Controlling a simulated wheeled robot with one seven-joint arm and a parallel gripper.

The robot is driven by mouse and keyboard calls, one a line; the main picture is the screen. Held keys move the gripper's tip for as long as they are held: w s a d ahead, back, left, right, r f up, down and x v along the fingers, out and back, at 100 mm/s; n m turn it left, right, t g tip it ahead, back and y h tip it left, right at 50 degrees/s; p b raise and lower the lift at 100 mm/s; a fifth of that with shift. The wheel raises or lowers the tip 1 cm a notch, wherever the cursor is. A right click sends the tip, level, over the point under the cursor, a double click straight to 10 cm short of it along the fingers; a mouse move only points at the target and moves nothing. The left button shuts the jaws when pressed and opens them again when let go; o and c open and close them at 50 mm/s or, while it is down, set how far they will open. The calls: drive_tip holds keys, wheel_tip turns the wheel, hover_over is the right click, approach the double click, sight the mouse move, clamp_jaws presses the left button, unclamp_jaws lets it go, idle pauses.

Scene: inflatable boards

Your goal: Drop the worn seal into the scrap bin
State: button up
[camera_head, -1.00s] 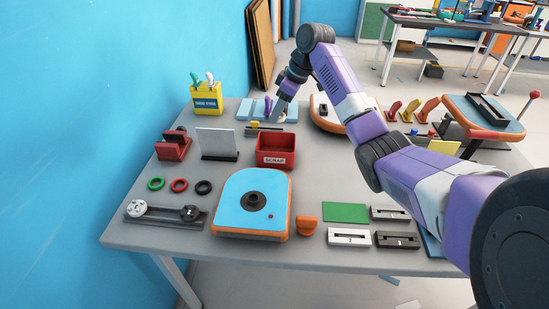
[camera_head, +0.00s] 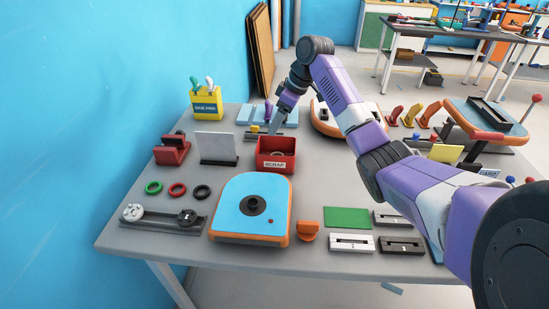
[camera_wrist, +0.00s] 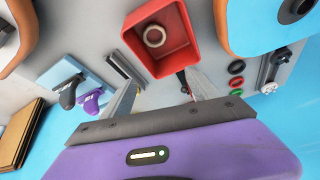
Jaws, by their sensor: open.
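The red scrap bin (camera_head: 276,167) stands on the grey table, behind the blue-topped orange unit. A pale ring, seemingly the worn seal (camera_wrist: 154,36), lies inside the bin on its floor. It also shows in the head view (camera_head: 277,154), partly hidden by the front wall. The bin (camera_wrist: 179,68) fills the upper middle of the wrist view. My gripper (camera_wrist: 160,88) is open with nothing between its fingers. In the head view my gripper (camera_head: 278,123) is just behind and above the bin, apart from the ring.
Green (camera_head: 153,188), red (camera_head: 177,190) and black (camera_head: 202,192) rings lie in a row at left. A grey upright plate (camera_head: 216,146) stands left of the bin. The blue-topped unit (camera_head: 252,188) is in front. A yellow tool holder (camera_head: 206,103) stands at the back left.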

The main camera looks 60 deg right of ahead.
drive_tip(key=v, duration=0.7)
drive_tip(key=shift+r+b, duration=0.35)
drive_tip(key=shift+r, duration=0.05)
drive_tip(key=shift+s, duration=0.15)
